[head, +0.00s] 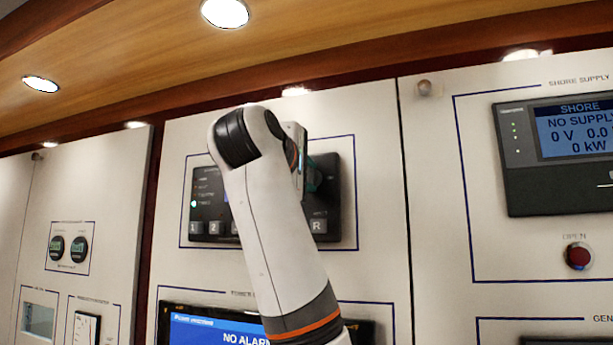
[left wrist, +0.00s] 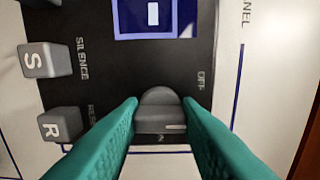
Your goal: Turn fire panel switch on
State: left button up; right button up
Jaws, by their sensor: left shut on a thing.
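The fire panel (head: 333,228) is a dark panel on the white wall in the head view, partly hidden behind my left arm. In the left wrist view the panel (left wrist: 97,22) shows close up. Its switch is a grey rotary knob (left wrist: 160,112) with a light pointer line, below the printed word OFF. My left gripper (left wrist: 161,110) has teal fingers on both sides of the knob and is shut on it. In the head view the left gripper (head: 312,175) is mostly hidden by its wrist at the panel. My right gripper is in neither view.
Grey buttons S (left wrist: 45,60) and R (left wrist: 62,125) and a small blue screen (left wrist: 158,17) sit near the knob. A shore supply display (head: 562,150) and red button (head: 578,256) are at the right. A NO ALARM screen (head: 200,330) is below the panel.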

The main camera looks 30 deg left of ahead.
pick_arm(q)
jog(key=shift+f, duration=0.2)
jog(key=shift+m+b, duration=3.15)
jog(key=shift+m, duration=5.65)
jog(key=o, duration=0.9)
jog(key=shift+c, duration=0.2)
jog(key=shift+o, duration=0.5)
jog(key=shift+s+r, duration=0.1)
jog(key=shift+r, duration=0.05)
jog(key=shift+d, duration=0.1)
